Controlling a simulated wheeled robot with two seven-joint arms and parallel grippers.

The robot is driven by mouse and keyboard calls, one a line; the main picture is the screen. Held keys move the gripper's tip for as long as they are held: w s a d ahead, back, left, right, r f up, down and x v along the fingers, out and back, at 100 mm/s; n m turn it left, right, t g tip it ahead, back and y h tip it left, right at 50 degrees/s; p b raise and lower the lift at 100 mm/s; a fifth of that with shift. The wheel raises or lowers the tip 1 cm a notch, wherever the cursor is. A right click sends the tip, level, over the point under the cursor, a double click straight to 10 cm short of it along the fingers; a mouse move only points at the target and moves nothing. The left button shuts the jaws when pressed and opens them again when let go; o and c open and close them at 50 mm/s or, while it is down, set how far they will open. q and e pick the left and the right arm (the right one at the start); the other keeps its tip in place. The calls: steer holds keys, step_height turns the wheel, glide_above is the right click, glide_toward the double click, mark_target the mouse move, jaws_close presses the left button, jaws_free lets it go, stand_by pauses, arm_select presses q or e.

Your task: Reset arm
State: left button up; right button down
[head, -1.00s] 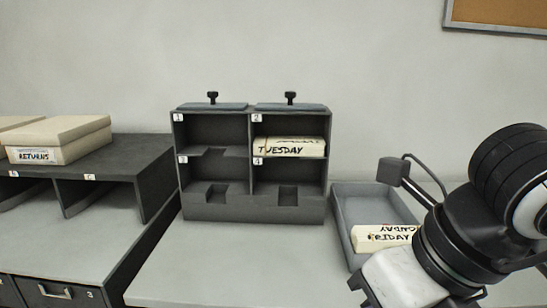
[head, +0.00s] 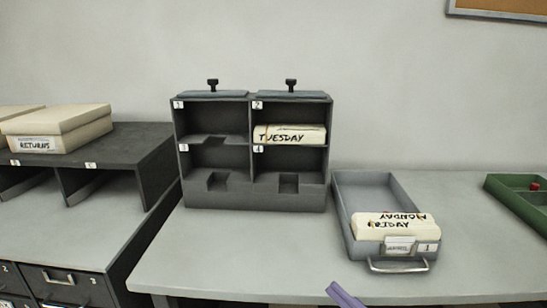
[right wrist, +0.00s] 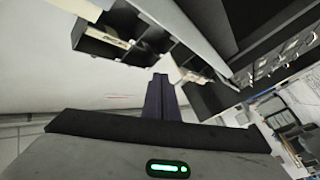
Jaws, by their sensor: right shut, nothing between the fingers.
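My right gripper (head: 345,295) shows in the head view only as a purple fingertip at the bottom edge, in front of the table's front edge. In the right wrist view its purple fingers (right wrist: 160,97) are together and hold nothing. The rest of the right arm is out of the head view. My left gripper is in neither view.
A grey four-slot rack (head: 255,196) holds a card block marked TUESDAY (head: 290,135) in slot 2; its other slots look empty. A grey drawer tray (head: 345,205) holds cream card blocks (head: 385,226). A green tray (head: 520,205) is at the far right. A RETURNS box (head: 60,130) sits left.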

steer(key=s+d+f+m+g+h, duration=0.1)
steer(key=s+d+f+m+h, duration=0.2)
steer(key=f, duration=0.5)
steer(key=d+f+m+h, duration=0.3)
steer(key=d+f+h, duration=0.15)
steer(key=f, duration=0.45)
steer(key=s+d+f+m+g+h, duration=0.1)
steer(key=s+d+f+g+h, duration=0.2)
steer(key=s+f, duration=0.45)
steer(key=s+d+f+m+g+h, duration=0.1)
steer(key=s+d+f+g, duration=0.3)
steer(key=s+d+f, duration=0.3)
steer(key=a+m+t+y, duration=0.1)
steer(key=a+m, duration=0.4)
steer(key=a, duration=0.8)
steer(key=shift+w+a+f, duration=0.15)
steer(key=shift+w+f, duration=0.1)
steer(key=shift+f, duration=0.05)
